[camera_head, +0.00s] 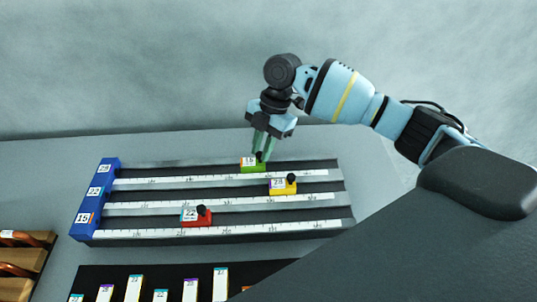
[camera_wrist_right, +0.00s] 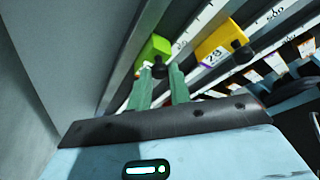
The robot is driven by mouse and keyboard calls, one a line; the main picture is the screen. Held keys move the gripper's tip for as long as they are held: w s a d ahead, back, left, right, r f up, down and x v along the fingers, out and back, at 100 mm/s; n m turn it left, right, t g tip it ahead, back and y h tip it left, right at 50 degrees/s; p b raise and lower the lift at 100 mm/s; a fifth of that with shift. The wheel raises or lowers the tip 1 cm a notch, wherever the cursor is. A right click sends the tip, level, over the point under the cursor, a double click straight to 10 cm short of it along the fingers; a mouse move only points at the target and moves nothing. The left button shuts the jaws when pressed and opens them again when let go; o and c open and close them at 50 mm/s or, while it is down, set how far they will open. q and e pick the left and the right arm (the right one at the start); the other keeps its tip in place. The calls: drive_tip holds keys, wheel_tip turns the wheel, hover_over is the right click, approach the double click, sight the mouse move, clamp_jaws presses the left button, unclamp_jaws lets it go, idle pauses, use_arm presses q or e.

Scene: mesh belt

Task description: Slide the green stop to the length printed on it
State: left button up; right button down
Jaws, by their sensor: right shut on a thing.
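The green stop (camera_head: 253,168) sits on the farthest rail of the slide board, right of the rail's middle. Its white label appears to read 15, but it is small. My right gripper (camera_head: 262,153) reaches down to it from behind, its green fingers shut on the stop's dark knob. In the right wrist view, the green stop (camera_wrist_right: 153,46) shows just beyond the fingertips (camera_wrist_right: 161,72), with the dark knob between them. A white ruler strip (camera_head: 180,181) runs along the rail's near side; its numbers are too small to read surely. My left gripper is out of view.
A yellow stop (camera_head: 283,188) is on the middle rail, a red stop (camera_head: 197,221) on the nearest. A blue end block (camera_head: 95,195) closes the rails at left. Wooden pieces (camera_head: 22,262) lie at left.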

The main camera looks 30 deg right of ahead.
sight(245, 164)
drive_tip(key=shift+w+a+r, duration=0.1)
drive_tip(key=shift+w+a, duration=0.15)
drive_tip(key=shift+a, duration=0.8)
drive_tip(key=shift+w+a, duration=0.15)
drive_tip(key=shift+a, duration=0.2)
drive_tip(key=shift+w, duration=0.3)
drive_tip(key=c, duration=1.3)
unclamp_jaws()
drive_tip(key=shift+a, duration=0.1)
drive_tip(key=v, duration=0.7)
drive_tip(key=shift+d+r, duration=0.25)
drive_tip(key=shift+r, duration=0.05)
